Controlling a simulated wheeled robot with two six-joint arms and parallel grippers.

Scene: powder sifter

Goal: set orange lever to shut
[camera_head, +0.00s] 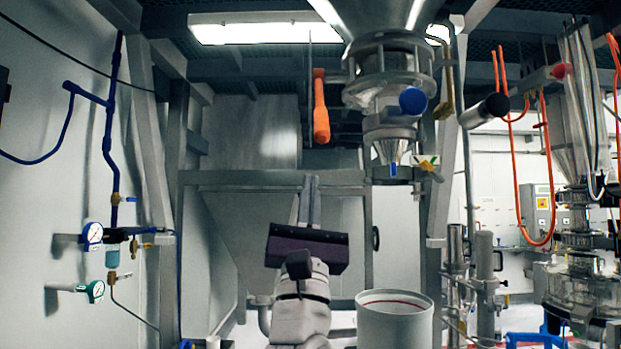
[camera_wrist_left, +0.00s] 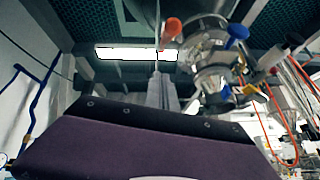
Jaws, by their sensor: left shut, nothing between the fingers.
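The orange lever (camera_head: 321,108) hangs straight down on the left side of the steel hopper (camera_head: 388,62), near the top middle of the head view. In the left wrist view, the lever (camera_wrist_left: 172,28) shows at the top, up and slightly right of the fingertips. My left gripper (camera_head: 311,182) points up below the lever, with a clear gap between them in the head view. Its fingers are together and empty, and they also show in the left wrist view (camera_wrist_left: 158,75). My right gripper is in neither view.
A blue knob (camera_head: 413,100) and a small yellow-and-green handle (camera_head: 427,166) are on the hopper outlet, right of the lever. A white drum (camera_head: 395,322) stands below. Gauges (camera_head: 92,235) and blue pipes line the left wall. The space between gripper and lever looks clear.

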